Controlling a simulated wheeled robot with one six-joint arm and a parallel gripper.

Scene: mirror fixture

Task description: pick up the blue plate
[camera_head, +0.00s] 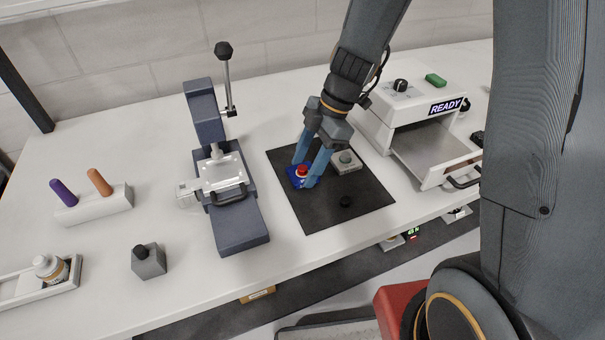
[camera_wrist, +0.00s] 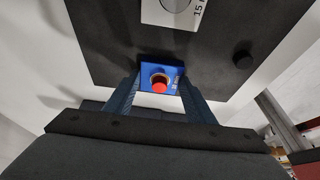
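The blue plate (camera_head: 293,182) is small and square, with a red knob on top. It lies on the black mat (camera_head: 325,211) left of the mat's middle. In the wrist view the blue plate (camera_wrist: 148,70) shows between my fingertips, with the knob facing the camera and pale lettering at its right side. My gripper (camera_head: 305,176) reaches down to the plate with one blue finger on each side. The wrist view shows my gripper (camera_wrist: 163,80) with its tips at the plate's side edges. Whether they press on it I cannot tell.
A grey plate with a round knob (camera_head: 346,161) lies close by on the mat, and a black knob (camera_head: 345,201) stands near its front. A dark blue lever press (camera_head: 237,230) stands left. A white machine marked READY (camera_head: 376,105) stands right.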

